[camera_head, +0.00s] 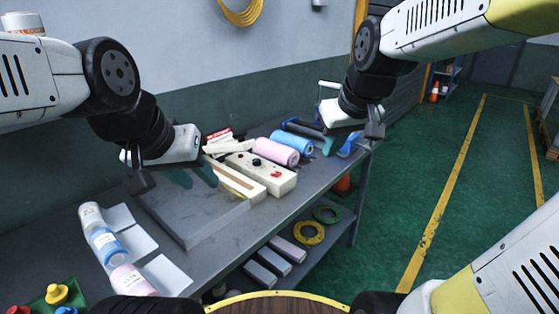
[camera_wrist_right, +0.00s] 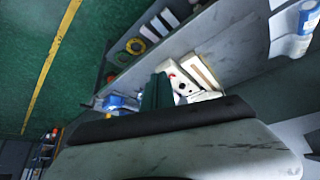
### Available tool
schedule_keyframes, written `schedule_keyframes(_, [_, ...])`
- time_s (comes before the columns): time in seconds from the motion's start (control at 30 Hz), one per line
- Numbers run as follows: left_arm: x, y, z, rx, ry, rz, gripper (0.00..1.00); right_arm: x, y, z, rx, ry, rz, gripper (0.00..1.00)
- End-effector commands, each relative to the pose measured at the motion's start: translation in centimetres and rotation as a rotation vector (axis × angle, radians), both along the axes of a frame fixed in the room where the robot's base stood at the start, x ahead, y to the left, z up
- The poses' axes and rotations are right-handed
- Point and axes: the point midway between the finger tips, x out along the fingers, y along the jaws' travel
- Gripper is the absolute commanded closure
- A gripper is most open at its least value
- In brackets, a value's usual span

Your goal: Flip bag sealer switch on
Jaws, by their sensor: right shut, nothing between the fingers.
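The bag sealer (camera_head: 262,172) is a cream box with a black knob (camera_head: 257,163) and a red switch (camera_head: 276,174) on top. It stands on the grey bench; whether the switch is on or off is too small to tell. In the right wrist view the sealer (camera_wrist_right: 184,87) lies beyond my right fingertips, partly hidden by them. My left gripper (camera_head: 194,178) is open and empty, left of the sealer above a grey slab. My right gripper (camera_head: 337,142) is shut and empty, raised to the right of and behind the sealer; its teal fingers (camera_wrist_right: 157,92) show together in the wrist view.
Pink (camera_head: 275,152) and blue (camera_head: 292,142) rolls lie behind the sealer. The grey slab (camera_head: 200,215) lies left of it. Tape rings (camera_head: 308,233) sit on the lower shelf. Green floor at right is open.

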Motion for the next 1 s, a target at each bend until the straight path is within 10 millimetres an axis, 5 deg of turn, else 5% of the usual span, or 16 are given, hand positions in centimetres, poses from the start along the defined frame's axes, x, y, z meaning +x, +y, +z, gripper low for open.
schedule_keyframes(0.2, [0.0,0.0,0.0,0.0,0.0,0.0,0.64,7.6,2.1,-2.1,-0.042,0.015,0.171,1.0])
schedule_keyframes(0.6, [0.0,0.0,0.0,0.0,0.0,0.0,0.64,19.8,5.5,-8.0,0.022,-0.031,0.436,1.0])
schedule_keyframes(0.8, [0.0,0.0,0.0,0.0,0.0,0.0,0.64,23.3,6.2,-9.9,0.068,-0.071,0.496,1.0])
schedule_keyframes(1.0, [0.0,0.0,0.0,0.0,0.0,0.0,0.64,24.4,6.3,-10.4,0.083,-0.09,0.512,1.0])
